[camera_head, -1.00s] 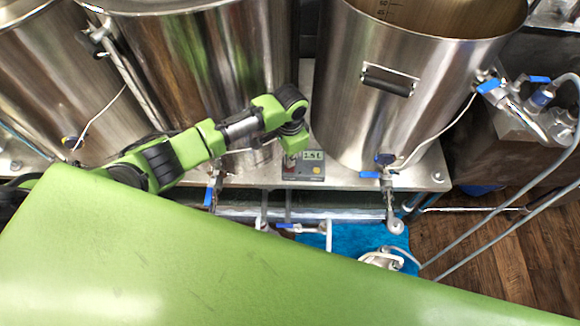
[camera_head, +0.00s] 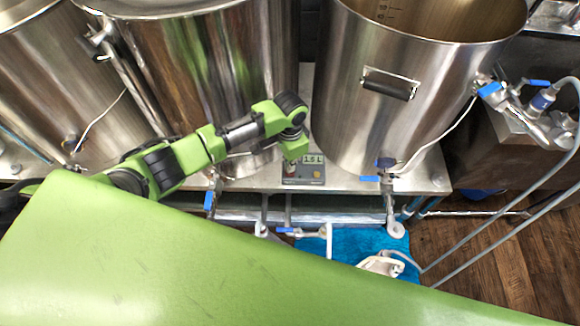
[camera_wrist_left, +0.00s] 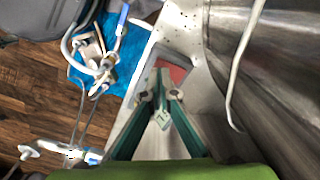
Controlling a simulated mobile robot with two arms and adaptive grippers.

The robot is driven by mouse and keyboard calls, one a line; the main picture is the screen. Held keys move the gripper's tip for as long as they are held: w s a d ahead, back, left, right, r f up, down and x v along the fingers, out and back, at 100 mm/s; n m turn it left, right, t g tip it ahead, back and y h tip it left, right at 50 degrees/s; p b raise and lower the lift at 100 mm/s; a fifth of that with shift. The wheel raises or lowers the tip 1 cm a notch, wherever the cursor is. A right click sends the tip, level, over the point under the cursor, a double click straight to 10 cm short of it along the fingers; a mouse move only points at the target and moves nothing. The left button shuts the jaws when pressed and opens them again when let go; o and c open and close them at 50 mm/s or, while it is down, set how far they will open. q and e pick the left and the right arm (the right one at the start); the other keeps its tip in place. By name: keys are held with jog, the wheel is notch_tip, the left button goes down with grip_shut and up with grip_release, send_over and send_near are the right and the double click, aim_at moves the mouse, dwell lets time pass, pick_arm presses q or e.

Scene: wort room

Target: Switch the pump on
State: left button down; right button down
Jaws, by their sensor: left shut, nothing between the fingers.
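A small grey control box (camera_head: 310,180) with a lit display (camera_head: 312,160) reading about 1.5 L and a yellowish button (camera_head: 317,174) sits on the metal shelf between two kettles. My left gripper (camera_head: 290,168) points down at the left part of the box; its tips are partly hidden. In the left wrist view its fingers (camera_wrist_left: 163,78) are shut and empty, in front of the box, with a reddish patch (camera_wrist_left: 179,73) beside the tips. I cannot tell whether they touch the box. A pale fitting with hoses (camera_head: 380,263) lies on a blue cloth below; I cannot tell whether it is the pump. My right gripper is not in view.
A large steel kettle (camera_head: 345,110) stands right of the box and another (camera_head: 215,80) stands behind my arm. Blue-handled valves (camera_head: 370,179) and pipes line the shelf's front edge. The blue cloth (camera_head: 345,238) lies on the wooden floor (camera_head: 490,250).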

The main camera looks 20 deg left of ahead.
pick_arm(q)
jog(key=shift+f, duration=0.25)
dwell(0.4)
jog(key=shift+f+b, duration=0.65)
jog(key=shift+f, duration=0.25)
notch_tip(320, 180, up, 6)
jog(key=p, duration=0.7)
jog(key=shift+r, duration=0.15)
